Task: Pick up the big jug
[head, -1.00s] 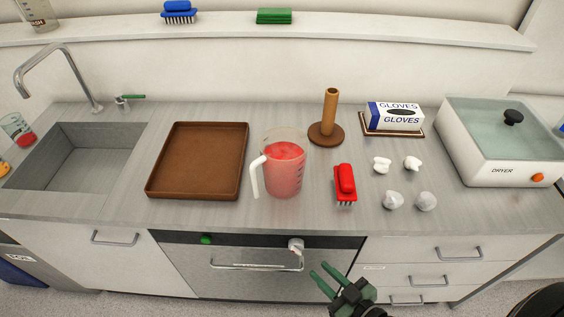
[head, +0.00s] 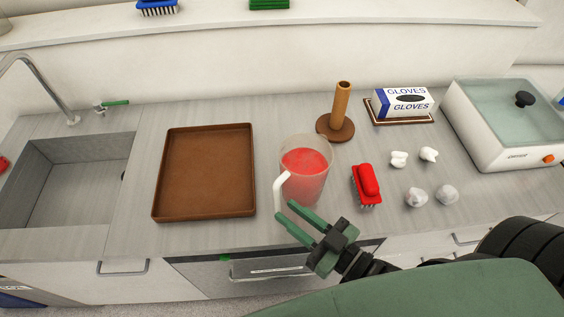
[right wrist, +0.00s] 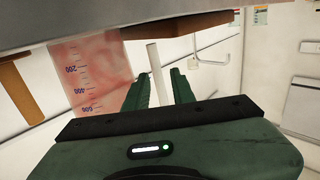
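The big jug (head: 305,178) is a clear measuring jug of red juice with a white handle at its left front. It stands upright on the grey counter, right of the brown tray. My right gripper (head: 286,210) is open and empty at the lower part of the handle. In the right wrist view the jug's scale wall (right wrist: 85,75) shows at left. The handle (right wrist: 157,75) lines up between the two green fingers of the right gripper (right wrist: 160,82); I cannot tell whether it is fully between them. My left gripper is not in view.
The brown tray (head: 206,172) lies left of the jug. A sink (head: 70,180) is at far left.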

